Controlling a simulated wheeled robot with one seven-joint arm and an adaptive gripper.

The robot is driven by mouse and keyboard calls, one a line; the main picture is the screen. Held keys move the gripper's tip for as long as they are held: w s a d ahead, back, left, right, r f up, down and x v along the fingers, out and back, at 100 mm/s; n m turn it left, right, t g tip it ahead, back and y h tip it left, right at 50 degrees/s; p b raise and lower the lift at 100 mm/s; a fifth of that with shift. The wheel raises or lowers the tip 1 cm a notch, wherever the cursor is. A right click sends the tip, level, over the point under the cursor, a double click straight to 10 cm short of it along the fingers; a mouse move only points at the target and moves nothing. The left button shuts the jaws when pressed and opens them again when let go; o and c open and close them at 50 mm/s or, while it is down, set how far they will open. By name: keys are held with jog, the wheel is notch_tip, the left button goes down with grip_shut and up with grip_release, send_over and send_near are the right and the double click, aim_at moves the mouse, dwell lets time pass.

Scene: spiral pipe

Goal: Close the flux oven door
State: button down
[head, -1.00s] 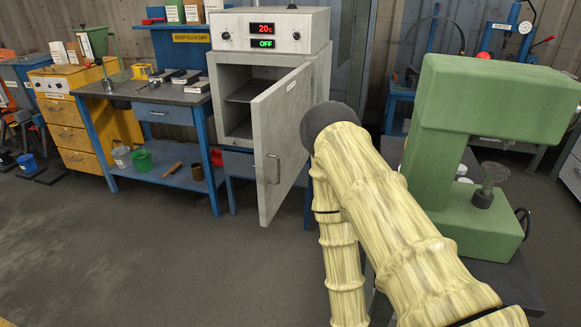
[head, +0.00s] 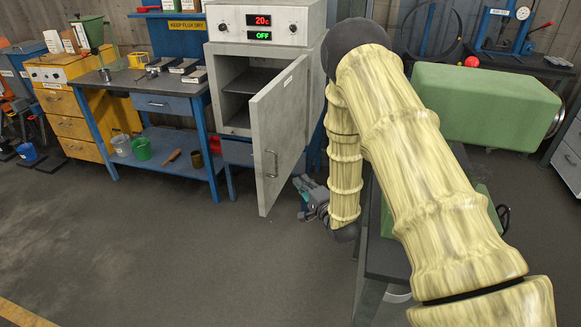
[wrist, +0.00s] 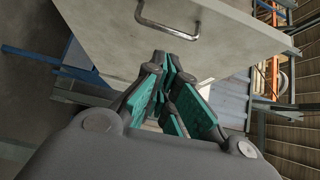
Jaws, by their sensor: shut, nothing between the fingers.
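The flux oven (head: 240,50) is a grey cabinet with a control box on top showing 20c and OFF. Its door (head: 282,125) stands open, swung out toward me, with a metal handle (head: 271,164) on its lower left face. Inside, a shelf shows in the dark cavity. My gripper (head: 306,195) is low, just right of the door's lower edge, partly hidden behind my arm. In the wrist view the gripper (wrist: 175,75) has its teal-padded fingers together and empty, close to the door panel (wrist: 110,35); the handle (wrist: 168,25) is beyond the fingertips. I cannot tell whether they touch the door.
A blue workbench (head: 150,95) with trays stands left of the oven. A green machine (head: 480,105) stands right of my arm. Buckets (head: 140,148) sit on the bench's lower shelf. The floor in front of the door is clear.

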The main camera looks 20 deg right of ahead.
jog(key=w+a+p, duration=0.1)
jog(key=w+p, duration=0.1)
jog(key=w, duration=0.8)
jog(key=shift+a, duration=0.35)
